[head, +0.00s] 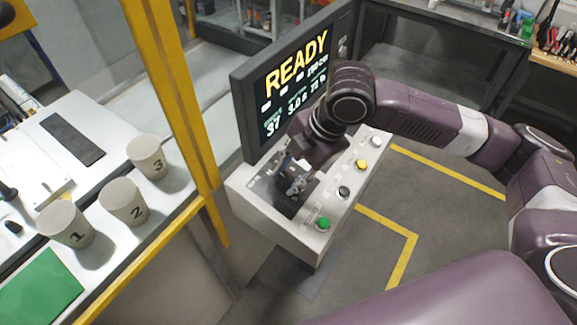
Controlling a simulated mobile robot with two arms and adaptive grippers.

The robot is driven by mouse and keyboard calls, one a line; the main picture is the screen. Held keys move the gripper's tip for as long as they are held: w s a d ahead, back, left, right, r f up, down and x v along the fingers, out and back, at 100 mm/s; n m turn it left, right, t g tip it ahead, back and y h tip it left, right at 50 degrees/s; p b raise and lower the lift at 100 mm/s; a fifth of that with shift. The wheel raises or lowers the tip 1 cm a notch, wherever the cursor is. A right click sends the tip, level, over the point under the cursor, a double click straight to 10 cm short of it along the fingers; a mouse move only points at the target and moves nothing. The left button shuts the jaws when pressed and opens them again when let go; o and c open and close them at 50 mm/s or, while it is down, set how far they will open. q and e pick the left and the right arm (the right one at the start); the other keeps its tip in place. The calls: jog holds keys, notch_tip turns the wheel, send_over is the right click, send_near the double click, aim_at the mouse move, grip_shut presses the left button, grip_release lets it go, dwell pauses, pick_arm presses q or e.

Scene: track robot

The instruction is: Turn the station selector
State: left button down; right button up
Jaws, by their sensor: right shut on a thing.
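The station selector sits on a dark plate (267,184) at the left end of the white control console (262,217). My right gripper (297,186) points down at this plate, in front of the screen. It is shut on the selector's knob, which the fingers mostly hide. I cannot make out which mark the knob points to. My left gripper is not in view.
A screen (290,85) reading READY stands behind the console. Green (323,223), black (344,192), yellow (362,163) and white (377,141) buttons line the console's right side. A yellow post (172,85) and a bench with numbered cups (124,203) are left.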

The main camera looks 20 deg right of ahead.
jog(key=shift+r+n+p, duration=0.1)
jog(key=shift+n+p, duration=0.4)
jog(key=shift+n, duration=0.1)
jog(key=o, duration=1.2)
jog(key=shift+c, duration=0.2)
jog(key=v, duration=1.2)
jog(key=shift+w, duration=0.1)
